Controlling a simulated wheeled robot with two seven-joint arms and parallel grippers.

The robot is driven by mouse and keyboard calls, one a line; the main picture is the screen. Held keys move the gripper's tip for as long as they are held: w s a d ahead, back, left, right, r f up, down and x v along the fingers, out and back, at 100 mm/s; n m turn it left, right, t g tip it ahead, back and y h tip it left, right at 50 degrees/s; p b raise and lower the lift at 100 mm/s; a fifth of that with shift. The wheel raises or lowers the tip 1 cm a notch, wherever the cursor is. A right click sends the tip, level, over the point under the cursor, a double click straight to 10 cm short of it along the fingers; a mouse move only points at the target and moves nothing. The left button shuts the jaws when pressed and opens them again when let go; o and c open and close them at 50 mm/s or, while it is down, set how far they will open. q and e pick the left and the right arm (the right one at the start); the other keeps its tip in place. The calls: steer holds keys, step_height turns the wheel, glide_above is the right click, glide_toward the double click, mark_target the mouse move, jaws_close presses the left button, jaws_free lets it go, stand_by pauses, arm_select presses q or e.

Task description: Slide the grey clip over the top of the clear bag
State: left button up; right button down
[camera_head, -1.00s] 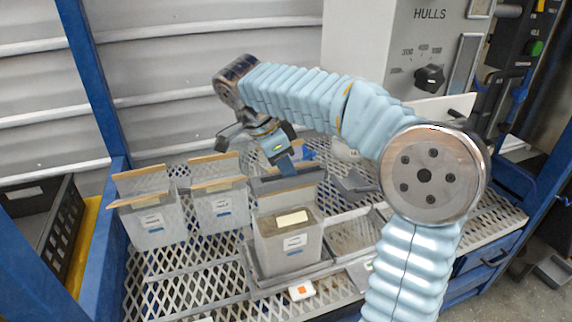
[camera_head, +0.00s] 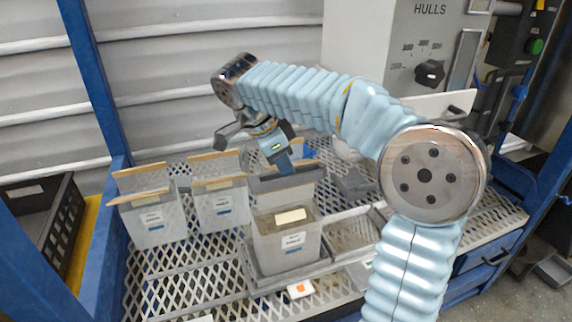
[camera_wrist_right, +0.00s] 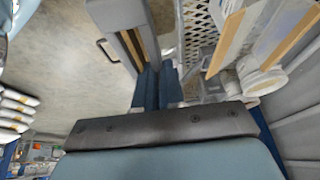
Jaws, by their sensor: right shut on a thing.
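The clear bag (camera_head: 287,243) stands upright in the middle of the rack, with brownish fill, a pale block on the fill and a white label. Its upper walls rise towards the grey clip (camera_head: 264,184), a dark bar lying across the bag's top. My right gripper (camera_head: 284,166) is shut on the clip from above and behind. In the right wrist view the blue fingers (camera_wrist_right: 155,85) close at the clip's near end. I cannot tell how far the clip is seated on the bag's edge. My left gripper is not in view.
Two more bags (camera_head: 152,222) (camera_head: 220,207) with wood-coloured top strips stand to the left. A mesh rack (camera_head: 165,270) lies beneath. A tag with an orange square (camera_head: 300,289) lies in front. A black crate (camera_head: 35,225) is far left; the HULLS box (camera_head: 385,40) stands behind right.

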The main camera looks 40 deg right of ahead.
steer(key=shift+a+f, duration=0.15)
steer(key=shift+f, duration=0.55)
steer(key=c, duration=1.2)
jaws_free()
steer(key=shift+o, duration=0.2)
steer(key=shift+s, duration=0.1)
steer(key=c, duration=0.3)
steer(key=o, duration=0.5)
step_height(320, 180, up, 5)
steer(key=p, duration=0.4)
steer(key=shift+r, duration=0.1)
steer(key=shift+o, duration=0.2)
steer(key=shift+r+p, duration=1.15)
steer(key=shift+r, duration=0.05)
